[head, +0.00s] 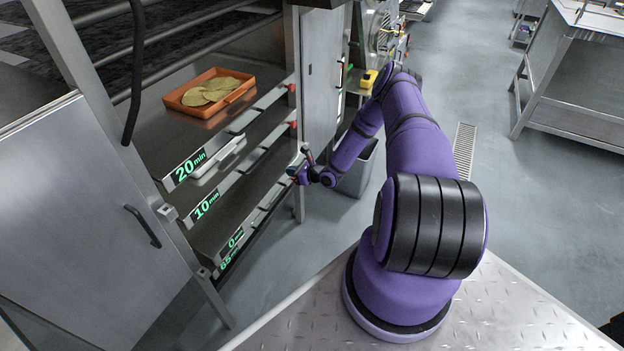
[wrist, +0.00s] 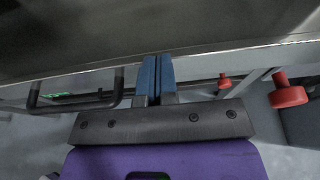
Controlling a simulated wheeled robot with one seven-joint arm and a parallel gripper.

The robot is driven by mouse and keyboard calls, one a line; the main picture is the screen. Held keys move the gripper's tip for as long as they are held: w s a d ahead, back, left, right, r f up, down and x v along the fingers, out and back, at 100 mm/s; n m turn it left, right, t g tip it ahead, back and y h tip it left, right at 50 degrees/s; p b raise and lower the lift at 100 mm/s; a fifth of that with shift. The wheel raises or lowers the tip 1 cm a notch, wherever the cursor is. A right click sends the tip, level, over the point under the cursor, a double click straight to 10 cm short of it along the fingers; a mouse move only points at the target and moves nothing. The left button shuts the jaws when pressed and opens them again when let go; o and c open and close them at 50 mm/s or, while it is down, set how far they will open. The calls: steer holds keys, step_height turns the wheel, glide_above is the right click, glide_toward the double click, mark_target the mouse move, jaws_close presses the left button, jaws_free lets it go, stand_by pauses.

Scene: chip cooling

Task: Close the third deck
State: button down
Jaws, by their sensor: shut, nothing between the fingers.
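The rack's decks are stacked at the left of the head view. The upper deck (head: 150,135) carries a "20 min" label, and the deck below it (head: 222,192) reads "10 min". The lower deck (head: 212,236) reads "0 min", with another label right under it. I cannot tell for sure how far each deck is pulled out. My gripper (head: 300,168) is at the right end of the rack, near the lower decks. In the wrist view its blue fingers (wrist: 155,72) are together and empty, just below a dark metal deck edge. I cannot tell whether they touch it.
An orange tray (head: 210,92) with flat chips lies on the upper deck. A pale tray (head: 218,158) sits below it. Red knobs (wrist: 290,97) and a black handle (wrist: 75,97) flank my fingers. A grey bin (head: 357,172) stands behind my forearm.

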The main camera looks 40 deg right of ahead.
mark_target(274, 166)
steer(key=w, duration=0.1)
steer(key=w+a, duration=0.1)
steer(key=w, duration=0.1)
steer(key=w+a, duration=0.1)
steer(key=w, duration=0.1)
steer(key=shift+w+a, duration=0.2)
steer(key=shift+w, duration=0.05)
steer(key=shift+w+r, duration=0.1)
steer(key=v, duration=1.1)
